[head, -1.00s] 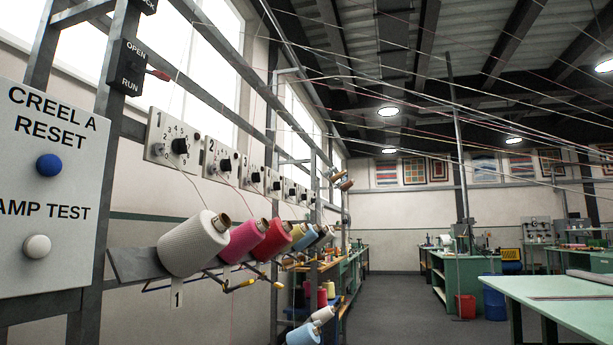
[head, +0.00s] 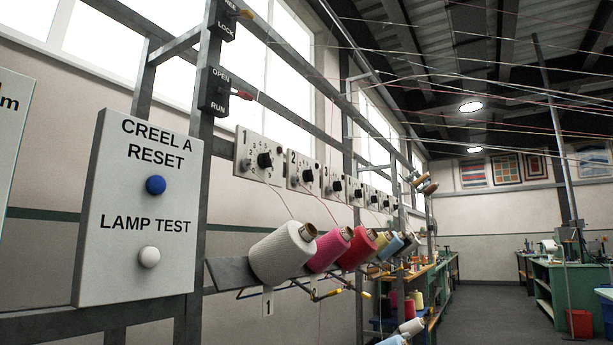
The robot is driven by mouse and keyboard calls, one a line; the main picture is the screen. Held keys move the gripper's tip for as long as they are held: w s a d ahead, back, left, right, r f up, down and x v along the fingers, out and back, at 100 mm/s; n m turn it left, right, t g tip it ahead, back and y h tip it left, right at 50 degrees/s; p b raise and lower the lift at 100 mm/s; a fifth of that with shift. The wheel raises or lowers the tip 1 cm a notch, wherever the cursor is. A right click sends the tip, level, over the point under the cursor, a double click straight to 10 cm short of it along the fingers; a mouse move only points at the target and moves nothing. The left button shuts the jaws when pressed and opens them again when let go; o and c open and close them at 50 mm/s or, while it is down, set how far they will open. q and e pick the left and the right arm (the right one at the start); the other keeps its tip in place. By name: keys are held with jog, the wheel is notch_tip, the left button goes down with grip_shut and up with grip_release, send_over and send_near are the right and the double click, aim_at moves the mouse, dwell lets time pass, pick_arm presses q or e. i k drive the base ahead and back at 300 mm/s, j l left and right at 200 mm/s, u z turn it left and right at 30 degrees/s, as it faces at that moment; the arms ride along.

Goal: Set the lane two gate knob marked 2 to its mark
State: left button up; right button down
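The lane two gate plate (head: 302,171), marked 2, is a pale square plate on the creel rail, just right of the plate marked 1 (head: 257,158). Its black gate knob (head: 307,175) sits at the plate's middle with small dial figures around it. The figures and the knob's pointer are too small to read. A pink thread runs down near it towards the pink cone (head: 328,249). Neither of my grippers shows in the head view.
A control box reading CREEL A RESET (head: 145,206), with a blue and a white button, stands at the left. Above are OPEN/RUN (head: 214,92) and LOCK switches. Yarn cones such as the white one (head: 282,253) jut out below the plates. The floor aisle (head: 490,310) at the right is clear.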

aim_at(308, 174)
jog(key=i+l+u, duration=0.25)
jog(key=i+l, duration=0.25)
jog(key=i+l+u, duration=0.25)
jog(key=i+l, duration=0.15)
jog(key=l, duration=0.25)
